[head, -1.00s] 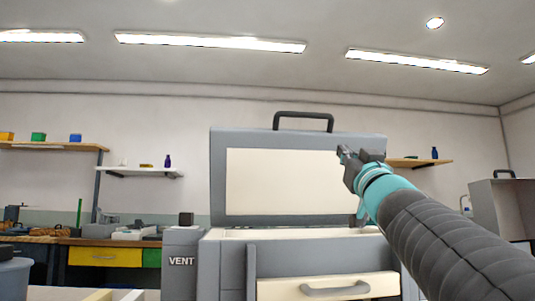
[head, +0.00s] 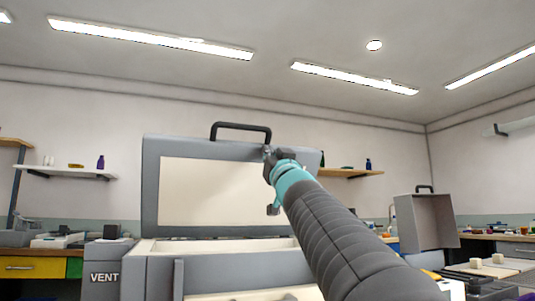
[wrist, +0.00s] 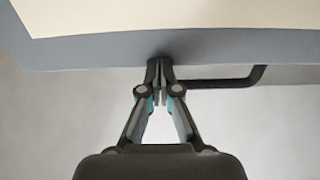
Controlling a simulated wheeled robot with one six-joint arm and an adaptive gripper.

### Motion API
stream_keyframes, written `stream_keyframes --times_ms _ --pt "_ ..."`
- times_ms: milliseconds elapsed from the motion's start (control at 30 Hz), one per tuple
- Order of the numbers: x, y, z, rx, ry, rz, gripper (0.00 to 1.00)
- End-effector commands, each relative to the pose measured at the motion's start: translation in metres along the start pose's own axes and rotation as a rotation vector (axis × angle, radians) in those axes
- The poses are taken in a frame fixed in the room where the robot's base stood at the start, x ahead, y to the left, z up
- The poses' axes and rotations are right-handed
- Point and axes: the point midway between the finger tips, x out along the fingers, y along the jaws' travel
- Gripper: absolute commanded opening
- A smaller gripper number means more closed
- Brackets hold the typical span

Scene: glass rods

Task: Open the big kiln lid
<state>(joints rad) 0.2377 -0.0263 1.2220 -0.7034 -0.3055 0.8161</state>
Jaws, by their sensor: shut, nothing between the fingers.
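The big kiln lid (head: 150,195) stands raised upright at the back of the kiln body (head: 150,272), its cream inner panel (head: 210,190) facing me. Its dark handle (head: 240,126) sticks up from the top edge. My gripper (head: 270,152) is in front of the lid's upper right part, near the top edge. In the wrist view, my gripper (wrist: 160,66) is shut and empty, with its tips at the lid's grey edge (wrist: 100,52); I cannot tell if they touch. The handle (wrist: 225,83) shows just right of the fingertips.
A smaller grey box with a raised lid (head: 427,220) stands at the right on a bench. A VENT unit (head: 104,272) stands left of the kiln. Wall shelves (head: 65,172) hang behind. The air above the lid is clear.

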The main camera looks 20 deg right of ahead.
Motion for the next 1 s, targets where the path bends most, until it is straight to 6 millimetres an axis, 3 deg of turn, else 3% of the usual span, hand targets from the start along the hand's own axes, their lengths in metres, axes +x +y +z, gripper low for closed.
stream_keyframes --times_ms 167,400,600,1000 --pt "0.011 0.000 -0.004 0.000 -0.001 -0.001 0.00" --pt "0.053 0.000 -0.006 0.001 -0.001 -0.001 0.00" --pt "0.075 0.000 0.000 0.000 -0.001 -0.001 0.00" --pt "0.078 0.000 0.003 0.000 0.001 0.000 0.00"
